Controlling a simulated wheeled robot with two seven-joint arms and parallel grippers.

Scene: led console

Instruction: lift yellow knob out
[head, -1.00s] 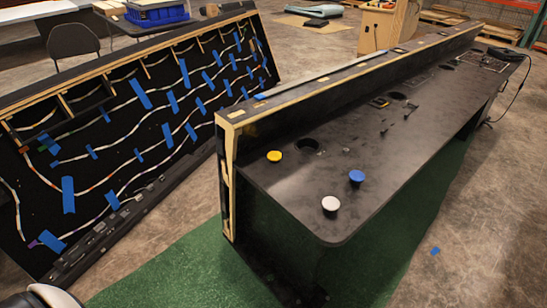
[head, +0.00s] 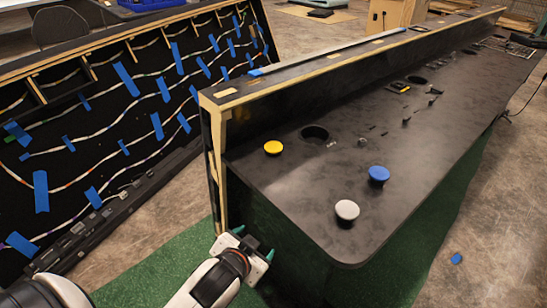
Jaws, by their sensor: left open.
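The yellow knob (head: 273,148) sits on the black console top (head: 290,185), near its left end and close to the raised back wall. My left gripper (head: 257,256) is low in the picture, beside the console's left end and apart from the knob. Its two greenish fingertips are spread and nothing shows between them. My right gripper does not show.
A white knob (head: 347,210) and a blue knob (head: 378,174) stand on the console top in front of the yellow one. A black panel with blue tape (head: 158,126) leans at left.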

